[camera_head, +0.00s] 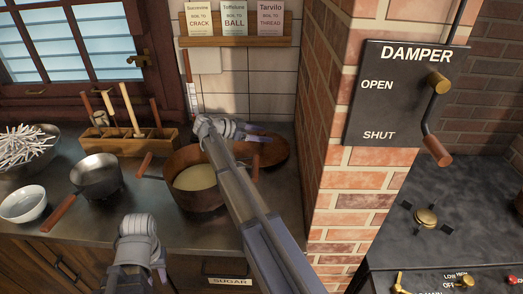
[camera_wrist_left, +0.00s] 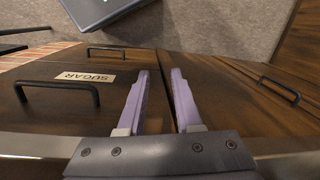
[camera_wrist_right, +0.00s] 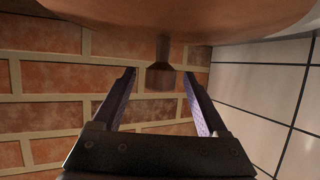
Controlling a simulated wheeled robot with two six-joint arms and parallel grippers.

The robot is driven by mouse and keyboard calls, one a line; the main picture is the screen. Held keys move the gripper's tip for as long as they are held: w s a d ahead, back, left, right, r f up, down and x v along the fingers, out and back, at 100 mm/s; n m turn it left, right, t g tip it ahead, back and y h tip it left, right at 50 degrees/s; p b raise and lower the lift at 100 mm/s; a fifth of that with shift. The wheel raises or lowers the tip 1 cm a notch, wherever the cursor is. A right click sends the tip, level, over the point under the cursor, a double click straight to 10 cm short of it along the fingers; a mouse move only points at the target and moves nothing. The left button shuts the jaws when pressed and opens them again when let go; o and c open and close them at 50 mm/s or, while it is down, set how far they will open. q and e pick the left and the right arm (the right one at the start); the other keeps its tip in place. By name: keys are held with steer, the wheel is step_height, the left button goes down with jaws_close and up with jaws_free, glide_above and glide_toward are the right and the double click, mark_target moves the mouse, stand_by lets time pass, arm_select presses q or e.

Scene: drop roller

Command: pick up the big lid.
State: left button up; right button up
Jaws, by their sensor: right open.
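The big lid (camera_head: 272,152) is a round brown lid lying on the counter at the back, right of the large copper pot (camera_head: 185,200). My right forearm covers part of the pot and the view towards the lid. In the right wrist view the lid (camera_wrist_right: 190,15) fills the top edge. Its dark knob (camera_wrist_right: 160,77) shows between the spread fingers of my right gripper (camera_wrist_right: 159,72), with gaps at both sides. My left gripper (camera_wrist_left: 162,72) is open and empty, in front of the cabinet below the counter.
The brick pillar (camera_head: 335,190) rises close to the right of the lid, and the tiled wall (camera_head: 240,85) is behind it. A small saucepan (camera_head: 97,175), a white bowl (camera_head: 22,204) and a wooden tool box (camera_head: 130,140) stand at the left.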

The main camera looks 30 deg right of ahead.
jaws_close()
stand_by(0.6)
stand_by(0.8)
